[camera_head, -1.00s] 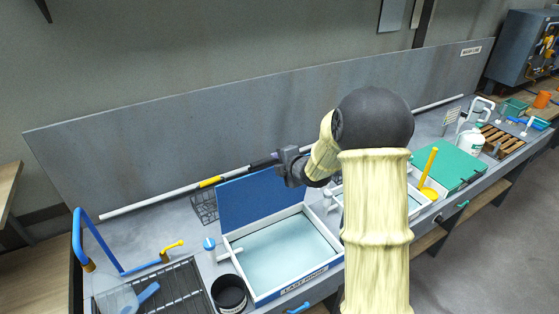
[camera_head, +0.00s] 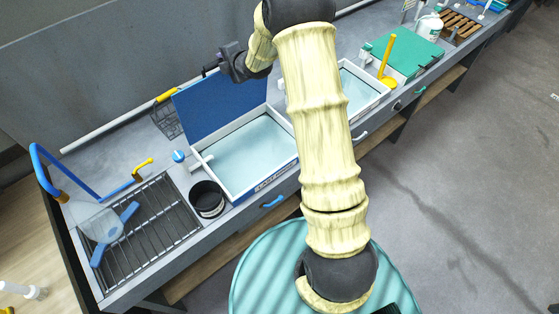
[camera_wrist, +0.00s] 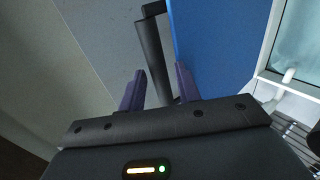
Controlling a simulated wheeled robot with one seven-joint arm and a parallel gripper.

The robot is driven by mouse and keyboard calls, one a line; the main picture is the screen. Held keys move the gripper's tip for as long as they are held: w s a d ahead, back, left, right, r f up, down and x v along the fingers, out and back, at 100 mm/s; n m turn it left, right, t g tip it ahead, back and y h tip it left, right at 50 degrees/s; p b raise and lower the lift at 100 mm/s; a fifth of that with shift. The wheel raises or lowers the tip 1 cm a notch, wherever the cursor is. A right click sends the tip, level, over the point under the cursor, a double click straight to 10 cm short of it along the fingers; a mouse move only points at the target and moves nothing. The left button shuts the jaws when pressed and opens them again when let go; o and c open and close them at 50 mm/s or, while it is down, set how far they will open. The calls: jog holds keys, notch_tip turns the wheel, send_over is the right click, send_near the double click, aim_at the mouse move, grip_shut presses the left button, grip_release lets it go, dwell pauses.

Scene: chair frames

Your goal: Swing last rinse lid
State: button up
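The last rinse basin (camera_head: 258,187) is a white-rimmed tank holding pale water, with a label on its front. Its blue lid (camera_head: 222,108) stands raised along the basin's back edge and also fills the upper middle of the wrist view (camera_wrist: 215,45). A dark bar handle (camera_wrist: 150,52) stands off the lid's face. My gripper (camera_head: 212,68) is at the lid's top edge. In the wrist view its two purple fingers (camera_wrist: 160,88) are apart, with the lower end of the bar appearing between them. I cannot tell whether they touch it.
A black pot (camera_head: 207,199) stands left of the basin, beside a drain rack (camera_head: 150,235) with a blue-handled scoop (camera_head: 112,228). A wire basket (camera_head: 168,120) is behind the lid. A second basin (camera_head: 362,92) and a green lid (camera_head: 402,52) are to the right. Open floor lies in front.

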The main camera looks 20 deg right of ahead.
jog(key=shift+w+a+f, duration=0.15)
jog(key=shift+w+f, duration=0.1)
jog(key=shift+f, duration=0.1)
jog(key=shift+s+f, duration=0.1)
jog(key=shift+f, duration=0.05)
jog(key=c, duration=0.6)
jog(key=shift+s+d+f+b, duration=0.2)
jog(key=shift+s+b, duration=0.1)
jog(key=shift+s, duration=0.05)
jog(key=shift+c, duration=0.9)
jog(key=s+b, duration=0.1)
jog(key=s, duration=0.1)
jog(key=s+d+f+b, duration=0.1)
jog(key=s+b, duration=0.1)
jog(key=s+d+b, duration=0.1)
jog(key=s, duration=0.1)
jog(key=shift+s+f, duration=0.1)
jog(key=shift+f, duration=0.2)
grip_shut()
jog(key=shift+s+d+r+b, duration=0.1)
jog(key=shift+s+d+b, duration=0.05)
jog(key=shift+s+b, duration=0.2)
jog(key=shift+s, duration=0.1)
